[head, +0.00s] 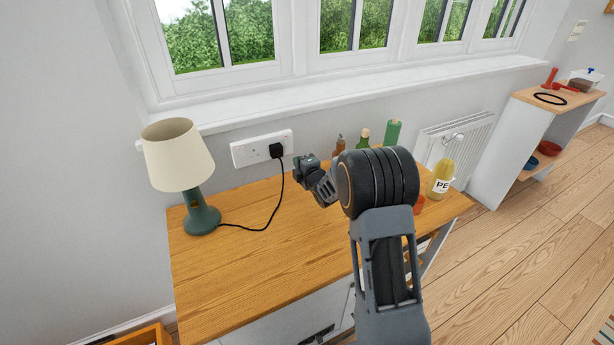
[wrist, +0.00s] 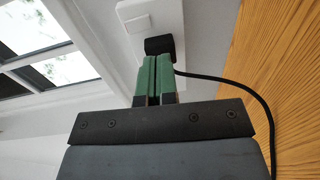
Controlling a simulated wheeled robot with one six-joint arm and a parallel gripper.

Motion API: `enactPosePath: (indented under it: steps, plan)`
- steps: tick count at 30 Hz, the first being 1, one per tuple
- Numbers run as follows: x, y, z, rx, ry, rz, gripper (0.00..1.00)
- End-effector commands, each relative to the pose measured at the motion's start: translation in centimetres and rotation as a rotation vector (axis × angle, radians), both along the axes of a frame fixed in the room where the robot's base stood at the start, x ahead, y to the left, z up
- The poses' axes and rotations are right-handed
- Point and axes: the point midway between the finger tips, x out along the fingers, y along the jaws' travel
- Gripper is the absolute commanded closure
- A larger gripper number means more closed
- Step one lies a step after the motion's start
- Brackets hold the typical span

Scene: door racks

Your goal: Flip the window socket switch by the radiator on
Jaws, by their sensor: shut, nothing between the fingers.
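The white window socket (head: 250,150) is on the wall below the window sill, above the wooden desk. A black plug (head: 276,150) sits in its right part; the plug also shows in the wrist view (wrist: 159,45). In the wrist view the white socket plate (wrist: 168,16) lies past the plug, with a small raised square (wrist: 137,24) on it. Which way any switch is tipped is too small to tell. My gripper (head: 298,161) is just right of the socket. Its green fingertips (wrist: 154,62) are shut and empty, close to the plug; whether they touch it is unclear.
A lamp (head: 178,155) stands on the desk (head: 240,275) at left, its black cord (head: 270,218) running to the plug. Bottles (head: 364,137) stand behind my arm, and a yellow bottle (head: 441,178) near the right edge. A white radiator (head: 450,145) is beyond.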

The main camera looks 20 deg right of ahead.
Motion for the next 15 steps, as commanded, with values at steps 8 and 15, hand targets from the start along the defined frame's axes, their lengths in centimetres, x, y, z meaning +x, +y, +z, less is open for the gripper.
enactPosePath:
  steps: [8, 15]
  plan:
    - [-3.9, -0.9, -0.5, -0.001, -0.001, -0.003, 1.0]
    - [-5.1, -1.1, -0.6, -0.001, -0.001, 0.0, 1.0]
